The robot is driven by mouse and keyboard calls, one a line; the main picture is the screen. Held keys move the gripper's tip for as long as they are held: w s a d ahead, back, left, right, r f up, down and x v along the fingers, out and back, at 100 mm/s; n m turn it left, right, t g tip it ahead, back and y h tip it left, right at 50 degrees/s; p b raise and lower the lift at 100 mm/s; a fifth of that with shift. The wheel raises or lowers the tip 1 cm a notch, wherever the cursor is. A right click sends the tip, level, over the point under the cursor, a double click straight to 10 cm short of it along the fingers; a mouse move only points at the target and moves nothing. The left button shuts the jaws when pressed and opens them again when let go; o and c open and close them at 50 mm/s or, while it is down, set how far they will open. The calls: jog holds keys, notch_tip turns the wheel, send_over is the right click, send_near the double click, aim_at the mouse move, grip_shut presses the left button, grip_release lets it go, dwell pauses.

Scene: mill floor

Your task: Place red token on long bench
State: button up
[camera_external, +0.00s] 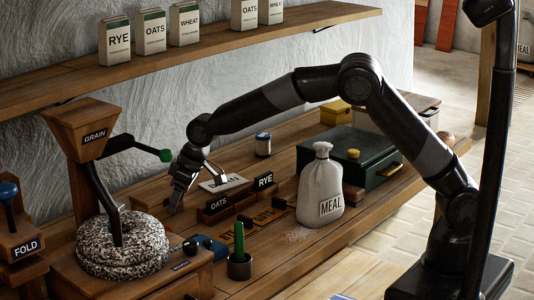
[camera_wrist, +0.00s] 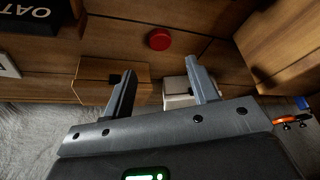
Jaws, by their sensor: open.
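A round red token (camera_wrist: 159,39) lies flat on brown wooden planks in the wrist view, a little beyond my fingertips and roughly centred between them. I cannot pick the token out in the external view. The long bench (camera_external: 262,272) is the plank-topped wooden bench along the wall. My gripper (camera_external: 177,202) hangs over its left part, fingers pointing down. In the wrist view my gripper (camera_wrist: 160,70) has its two fingers wide apart with nothing held between them.
A stone mill (camera_external: 122,247) with a grain hopper (camera_external: 82,127) stands left of my gripper. OATS (camera_external: 217,205) and RYE (camera_external: 264,181) blocks, a meal sack (camera_external: 320,180), a green pestle in a cup (camera_external: 239,262) and a green box (camera_external: 352,160) stand rightward. A shelf (camera_external: 190,55) runs above.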

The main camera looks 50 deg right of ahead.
jog(key=shift+v, duration=1.75)
jog(key=s+d+r+m, duration=0.1)
jog(key=s+d+r, duration=0.35)
jog(key=d, duration=0.35)
jog(key=s+d+r+m, duration=0.1)
jog(key=s+d+r, duration=0.35)
jog(key=d, duration=0.25)
jog(key=s+d+r+m, duration=0.1)
jog(key=s+d+r, duration=0.35)
jog(key=d, duration=0.35)
jog(key=s+d+m, duration=0.1)
jog(key=s+d, duration=0.3)
jog(key=s, duration=0.4)
jog(key=s+d+f+m+t+h, duration=0.1)
jog(key=s+d, duration=0.4)
jog(key=s, duration=0.2)
jog(key=s+d+m+h, duration=0.1)
jog(key=s+d, duration=0.4)
jog(key=s, duration=0.3)
jog(key=shift+s+f+t, duration=0.15)
jog(key=shift+s+t, duration=0.15)
jog(key=shift+s, duration=0.05)
jog(key=shift+d, duration=0.1)
